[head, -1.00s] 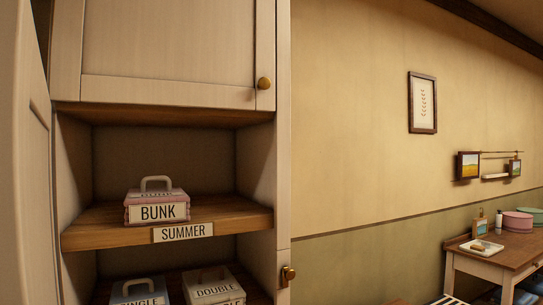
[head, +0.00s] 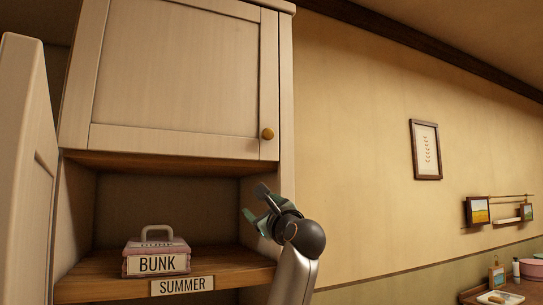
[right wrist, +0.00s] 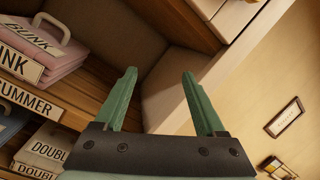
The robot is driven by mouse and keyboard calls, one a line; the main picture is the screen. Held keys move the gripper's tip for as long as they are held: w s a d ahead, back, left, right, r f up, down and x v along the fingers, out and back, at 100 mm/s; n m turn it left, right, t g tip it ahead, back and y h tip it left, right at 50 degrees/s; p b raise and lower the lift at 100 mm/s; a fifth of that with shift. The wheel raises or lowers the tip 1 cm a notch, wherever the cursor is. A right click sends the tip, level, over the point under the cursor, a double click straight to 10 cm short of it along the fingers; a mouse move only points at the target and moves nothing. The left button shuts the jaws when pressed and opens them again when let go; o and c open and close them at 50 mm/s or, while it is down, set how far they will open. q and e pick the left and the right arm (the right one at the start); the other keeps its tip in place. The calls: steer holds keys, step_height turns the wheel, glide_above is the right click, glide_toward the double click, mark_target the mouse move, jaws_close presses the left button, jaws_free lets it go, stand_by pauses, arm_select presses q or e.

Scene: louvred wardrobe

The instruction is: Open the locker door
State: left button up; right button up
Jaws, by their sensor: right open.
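The upper locker door (head: 185,75) is a cream panel and is closed. Its round brass knob (head: 267,134) sits near the lower right corner. My right gripper (head: 254,205) is below the knob, in front of the right side of the open shelf space, apart from the door. In the right wrist view its two green fingers (right wrist: 158,76) are spread with nothing between them. The knob is not clearly visible in that view. My left gripper is not in view.
A pink box labelled BUNK (head: 157,258) stands on the wooden shelf (head: 100,274) marked SUMMER. An open cream door (head: 24,180) stands at the left. The wall (head: 360,120) right of the wardrobe has pictures; a desk (head: 510,290) is at the lower right.

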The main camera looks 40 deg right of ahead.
mark_target(269, 135)
steer(key=s+d+r+m+t, duration=0.2)
steer(key=s+r+m, duration=0.4)
steer(key=s+r, duration=0.45)
steer(key=shift+m, duration=0.3)
steer(key=p+x, duration=0.2)
steer(key=x, duration=0.2)
steer(key=r+p+x, duration=0.1)
steer(key=p+x, duration=0.1)
steer(key=x, duration=0.3)
steer(key=a+p+x, duration=0.1)
steer(key=p+x, duration=0.1)
steer(key=x, duration=0.3)
steer(key=shift+r, duration=0.3)
steer(key=shift+w, duration=0.1)
steer(key=shift+c, duration=0.3)
jaws_close()
